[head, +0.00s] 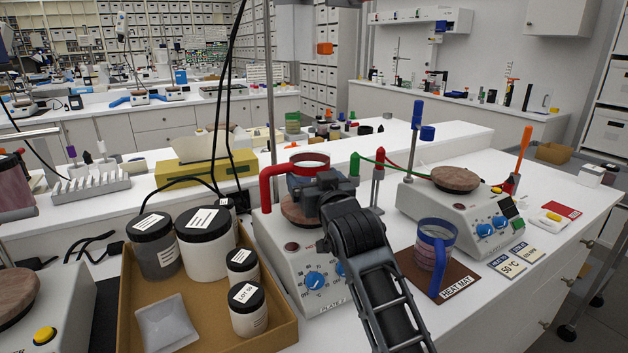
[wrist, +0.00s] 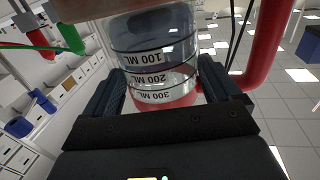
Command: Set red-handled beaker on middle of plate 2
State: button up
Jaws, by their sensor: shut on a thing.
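The red-handled beaker (head: 309,160) has a clear body, a red rim and a large red handle on its left in the head view. My gripper (head: 322,186) is shut on its body, with one finger on each side in the wrist view (wrist: 163,88). The beaker (wrist: 152,55) is right above the brown round top (head: 296,212) of the middle hotplate (head: 318,278). This top also shows at the upper edge of the wrist view (wrist: 95,8). I cannot tell whether the beaker touches it. The hotplate's front label starts with "PLATE"; its number is unclear.
A blue-handled beaker (head: 432,243) stands on the brown heat mat (head: 466,283). A second hotplate (head: 462,215) with a brown top stands at the right, with a green-wired stand (head: 377,185) beside it. A cardboard tray (head: 272,335) of jars is at the left front.

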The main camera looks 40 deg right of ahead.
jog(key=shift+f, duration=0.25)
jog(key=o, duration=1.1)
jog(key=shift+s+f, duration=0.1)
jog(key=b+v, duration=0.2)
jog(key=v, duration=0.5)
jog(key=shift+s+a, duration=0.2)
jog(key=shift+s, duration=0.1)
